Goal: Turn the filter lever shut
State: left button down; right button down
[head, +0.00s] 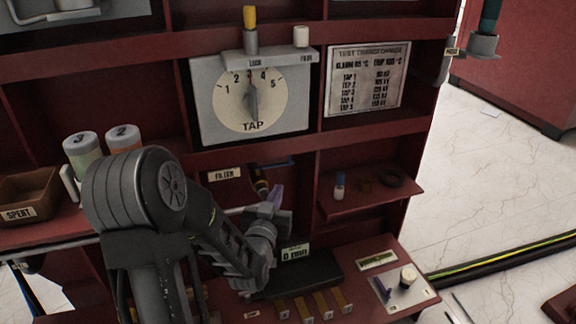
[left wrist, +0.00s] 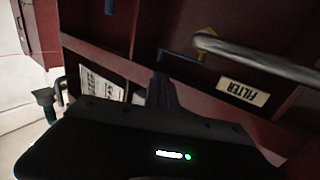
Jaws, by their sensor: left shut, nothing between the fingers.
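The FILTER label (head: 224,173) is on the red cabinet, left of a recess. It also shows upside down in the left wrist view (left wrist: 242,91). In the recess are a blue bar (head: 276,163), lying about level, and a yellow part (head: 261,185) below it. I cannot tell for sure which of these is the filter lever. The blue bar (left wrist: 178,56) also shows beyond my fingers in the left wrist view. My left gripper (head: 275,197) is shut and empty, in front of the recess and just below the blue bar, apparently apart from it. My right gripper is out of view.
A grey rod (left wrist: 255,53) runs across in front of the cabinet, close to my left gripper. The TAP dial (head: 250,95) is above. A small shelf (head: 375,199) with small parts is to the right. A lower ledge (head: 400,300) holds several small items.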

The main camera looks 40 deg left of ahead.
aim_at(289, 157)
pick_arm(q)
jog(key=b+x, duration=0.2)
jog(key=x, duration=1.1)
jog(key=shift+f+b, duration=0.1)
jog(key=shift+b, duration=0.25)
jog(key=shift+w+a+f+b, duration=0.1)
jog(key=shift+w+a+b, duration=0.3)
jog(key=shift+b, duration=0.25)
jog(key=shift+r, duration=0.4)
